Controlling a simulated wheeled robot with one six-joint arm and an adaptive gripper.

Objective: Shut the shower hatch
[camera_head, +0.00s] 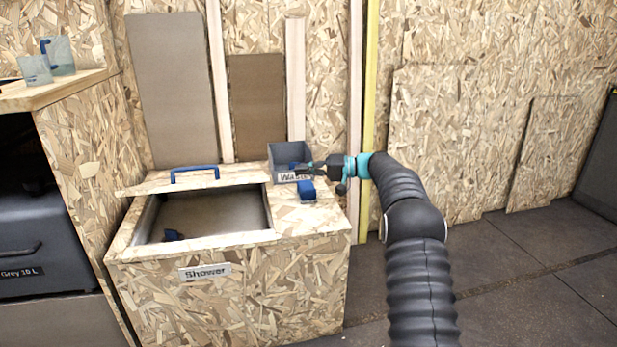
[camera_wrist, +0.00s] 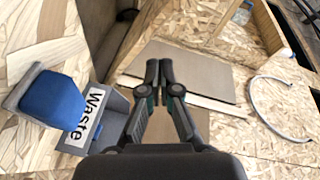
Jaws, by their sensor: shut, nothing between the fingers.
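The shower hatch lid (camera_head: 245,177) is a chipboard panel with a blue bar handle (camera_head: 195,170). The opening in front of the lid is uncovered and shows a metal basin (camera_head: 215,212) with a small dark blue thing (camera_head: 173,235) inside. My gripper (camera_head: 300,168) is right of the lid, over or beside the waste bin, apart from the handle. In the wrist view, its fingers (camera_wrist: 158,70) are together and empty.
A grey bin labelled "Waste" (camera_head: 284,153) stands at the box's back right; it also shows in the wrist view (camera_wrist: 112,125). A blue block (camera_head: 307,191) sits in front of it. A counter with cups (camera_head: 60,57) is at left. Floor at right is clear.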

